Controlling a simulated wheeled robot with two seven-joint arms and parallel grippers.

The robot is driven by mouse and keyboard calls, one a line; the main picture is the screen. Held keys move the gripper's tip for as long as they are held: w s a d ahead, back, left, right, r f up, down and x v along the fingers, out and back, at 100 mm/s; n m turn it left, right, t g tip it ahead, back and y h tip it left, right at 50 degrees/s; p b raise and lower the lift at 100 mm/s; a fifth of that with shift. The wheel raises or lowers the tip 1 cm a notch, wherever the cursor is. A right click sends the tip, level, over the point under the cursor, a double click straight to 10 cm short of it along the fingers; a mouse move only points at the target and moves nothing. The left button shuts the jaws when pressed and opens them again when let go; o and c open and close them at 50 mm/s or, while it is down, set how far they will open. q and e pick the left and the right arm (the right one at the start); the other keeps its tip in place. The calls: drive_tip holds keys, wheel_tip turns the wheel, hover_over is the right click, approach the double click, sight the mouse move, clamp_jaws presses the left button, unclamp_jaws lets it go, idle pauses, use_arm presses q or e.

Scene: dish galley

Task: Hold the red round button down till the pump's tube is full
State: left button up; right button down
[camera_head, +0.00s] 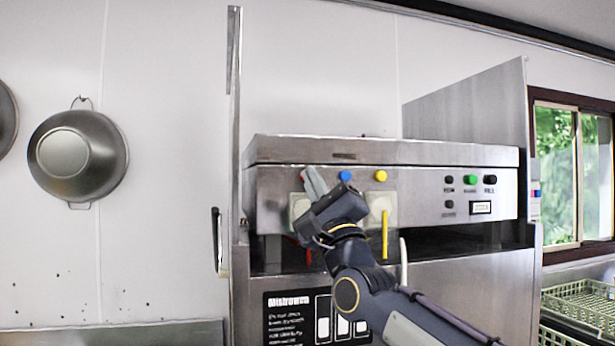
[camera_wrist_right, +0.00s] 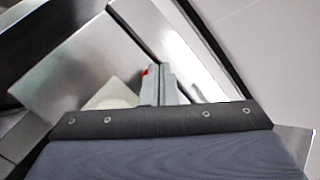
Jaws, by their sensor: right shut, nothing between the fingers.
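The red round button (camera_head: 303,175) is on the steel front panel of the dish machine, at the left of a row with a blue button (camera_head: 345,176) and a yellow button (camera_head: 381,176). My right gripper (camera_head: 313,182) is shut and empty, its fingertips at the red button and covering most of it. In the wrist view a bit of red (camera_wrist_right: 145,72) shows beside the shut fingers (camera_wrist_right: 163,84). I cannot tell whether the button is pressed in. A red strip (camera_head: 309,257), perhaps the pump's tube, shows below my gripper, mostly hidden; its fill level cannot be read.
A yellow tube (camera_head: 385,235) hangs below the yellow button. Black and green buttons (camera_head: 470,180) sit farther right on the panel. A metal colander (camera_head: 77,156) hangs on the left wall. Dish racks (camera_head: 582,303) stand at lower right.

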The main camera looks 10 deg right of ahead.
idle(0.4)
drive_tip(key=shift+s+b, duration=0.75)
drive_tip(key=shift+s, duration=0.05)
drive_tip(key=s+b, duration=0.2)
drive_tip(key=s, duration=0.3)
drive_tip(key=shift+d+b, duration=0.15)
drive_tip(key=shift+b, duration=0.25)
